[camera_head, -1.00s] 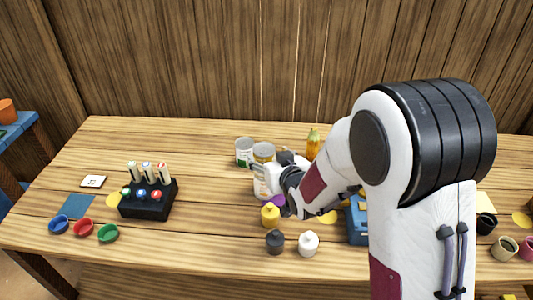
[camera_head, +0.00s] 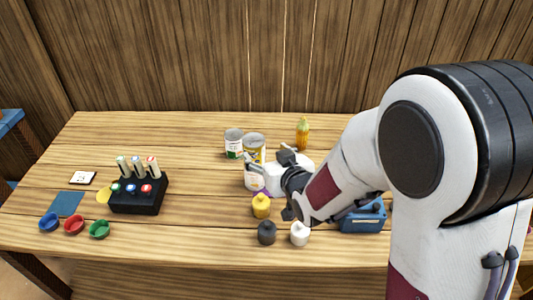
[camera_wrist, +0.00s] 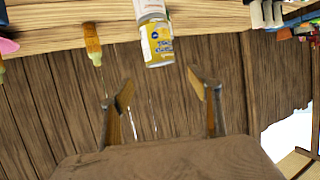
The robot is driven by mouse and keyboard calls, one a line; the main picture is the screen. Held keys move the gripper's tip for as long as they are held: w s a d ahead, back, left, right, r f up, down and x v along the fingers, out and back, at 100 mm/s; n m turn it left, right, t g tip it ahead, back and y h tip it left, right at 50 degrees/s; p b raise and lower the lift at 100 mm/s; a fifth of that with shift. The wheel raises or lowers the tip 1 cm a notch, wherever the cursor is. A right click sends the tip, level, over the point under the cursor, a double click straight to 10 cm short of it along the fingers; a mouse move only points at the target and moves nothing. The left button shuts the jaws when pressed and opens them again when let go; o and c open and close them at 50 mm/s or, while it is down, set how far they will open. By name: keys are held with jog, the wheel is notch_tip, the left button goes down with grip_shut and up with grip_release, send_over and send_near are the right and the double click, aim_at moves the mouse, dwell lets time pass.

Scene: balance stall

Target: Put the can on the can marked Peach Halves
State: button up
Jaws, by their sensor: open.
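A can with a yellow label (camera_head: 255,143) stands upright on a paler can (camera_head: 250,180), just left of my gripper (camera_head: 268,170). In the wrist view, which is upside down, the yellow can (camera_wrist: 158,46) and the paler can (camera_wrist: 149,9) show end to end. My gripper (camera_wrist: 160,86) is open there, its fingers spread and empty, with the yellow can beyond the fingertips and apart from them. A can with a green and white label (camera_head: 234,144) stands on the table behind left of the stack. I cannot read the labels, so cannot tell which is Peach Halves.
An orange bottle (camera_head: 303,134) stands behind right. Yellow (camera_head: 261,206), black (camera_head: 266,233) and white (camera_head: 300,234) bottles stand in front. A blue box (camera_head: 364,218) is at right, a black rack (camera_head: 138,195) at left. The table between rack and cans is clear.

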jog(key=shift+d, duration=0.1)
dwell(0.6)
jog(key=s+d+r+m+g+h, duration=0.1)
jog(key=s+d+r+h, duration=0.15)
jog(key=s+d, duration=0.3)
jog(key=s+d+r+m+g+h, duration=0.1)
jog(key=s+d+r+g, duration=0.1)
jog(key=s+d+r, duration=0.4)
jog(key=s+d+m+g, duration=0.1)
jog(key=s+d+g, duration=0.1)
jog(key=s, duration=0.8)
jog(key=s+d+m+g+h, duration=0.1)
jog(key=s+d, duration=0.4)
jog(key=s, duration=0.6)
jog(key=shift+g, duration=0.5)
